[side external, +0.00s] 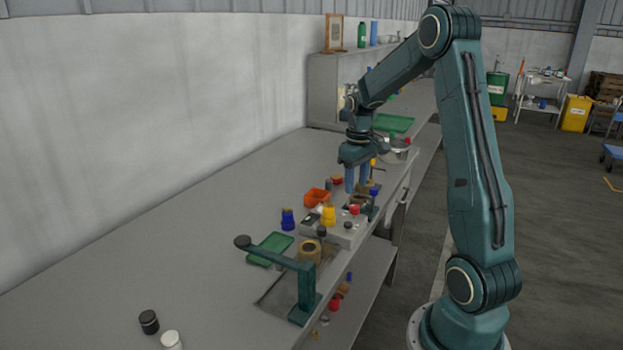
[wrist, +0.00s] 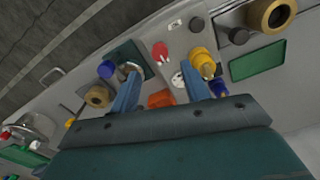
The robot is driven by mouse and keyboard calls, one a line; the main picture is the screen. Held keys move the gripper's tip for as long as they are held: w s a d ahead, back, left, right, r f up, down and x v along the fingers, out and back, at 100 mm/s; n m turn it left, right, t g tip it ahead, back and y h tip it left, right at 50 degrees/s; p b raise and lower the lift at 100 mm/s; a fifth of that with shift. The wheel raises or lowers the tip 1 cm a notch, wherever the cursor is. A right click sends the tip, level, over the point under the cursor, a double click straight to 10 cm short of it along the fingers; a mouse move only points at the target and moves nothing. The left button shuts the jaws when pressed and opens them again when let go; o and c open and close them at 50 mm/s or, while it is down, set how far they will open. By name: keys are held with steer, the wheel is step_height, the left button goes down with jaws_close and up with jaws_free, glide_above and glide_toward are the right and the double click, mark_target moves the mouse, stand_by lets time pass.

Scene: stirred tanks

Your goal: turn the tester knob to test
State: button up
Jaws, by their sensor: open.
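The tester looks to be the light grey box (side external: 343,236) at the bench's front edge; its panel also shows in the wrist view (wrist: 178,32). It carries a red round part (wrist: 160,50) with white marks beside it, a white dial-like part (wrist: 178,80) and a black knob (wrist: 196,25). I cannot tell which is the test knob; labels are too small to read. My gripper (side external: 356,187) points down just beyond the box. In the wrist view its blue fingers (wrist: 161,88) are apart, with nothing held. The left fingertip overlaps a metal ring (wrist: 133,70).
An orange bin (side external: 317,197), a blue bottle (side external: 288,220) and a green tray (side external: 270,248) lie nearby. A dark green bracket (side external: 306,285) rises at the front edge. The bench at left (side external: 180,255) is mostly clear.

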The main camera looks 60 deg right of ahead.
mark_target(355, 206)
steer(key=shift+f, duration=3.55)
steer(key=c, duration=1)
